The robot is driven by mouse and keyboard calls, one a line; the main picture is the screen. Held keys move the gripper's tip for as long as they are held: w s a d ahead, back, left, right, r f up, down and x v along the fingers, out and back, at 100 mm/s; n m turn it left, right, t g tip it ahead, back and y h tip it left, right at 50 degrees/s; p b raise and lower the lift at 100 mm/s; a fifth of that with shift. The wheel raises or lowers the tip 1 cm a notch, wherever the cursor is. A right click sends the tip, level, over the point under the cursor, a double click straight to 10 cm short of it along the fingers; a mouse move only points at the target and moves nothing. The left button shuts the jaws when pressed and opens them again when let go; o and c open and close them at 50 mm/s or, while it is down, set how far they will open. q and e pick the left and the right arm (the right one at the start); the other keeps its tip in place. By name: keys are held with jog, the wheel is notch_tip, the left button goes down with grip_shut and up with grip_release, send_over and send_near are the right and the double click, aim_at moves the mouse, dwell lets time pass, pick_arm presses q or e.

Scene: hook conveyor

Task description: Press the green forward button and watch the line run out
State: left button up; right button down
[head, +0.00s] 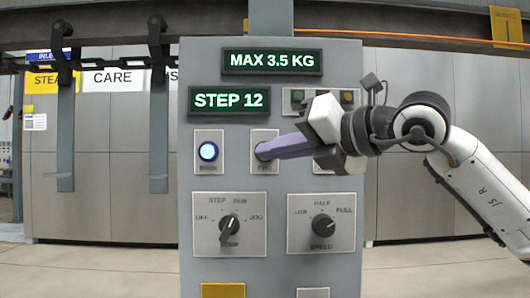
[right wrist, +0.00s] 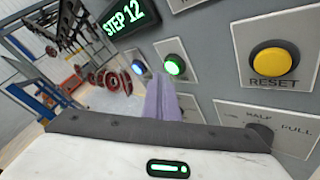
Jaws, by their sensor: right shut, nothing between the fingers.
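The control panel (head: 340,110) stands in front of me with a STEP 12 display (head: 230,101). The green forward button (right wrist: 174,64) is lit in the right wrist view; in the head view its plate (head: 264,136) shows but my fingers hide the button. My right gripper (head: 263,152) is shut and empty, with its purple fingers pointing left at that plate. In the right wrist view the fingertips (right wrist: 159,77) are close beside the green button; I cannot tell whether they touch it. My left gripper is not in view.
A lit blue back button (head: 208,151) sits left of the forward plate. Below are a mode knob (head: 229,227) and a speed knob (head: 323,225). A yellow reset button (right wrist: 273,61) is nearby. Dark hooks with hanging bars (head: 158,130) are on the overhead rail at left.

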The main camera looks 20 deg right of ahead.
jog(key=shift+w, duration=0.1)
jog(key=shift+w+d, duration=0.1)
jog(key=shift+w, duration=0.25)
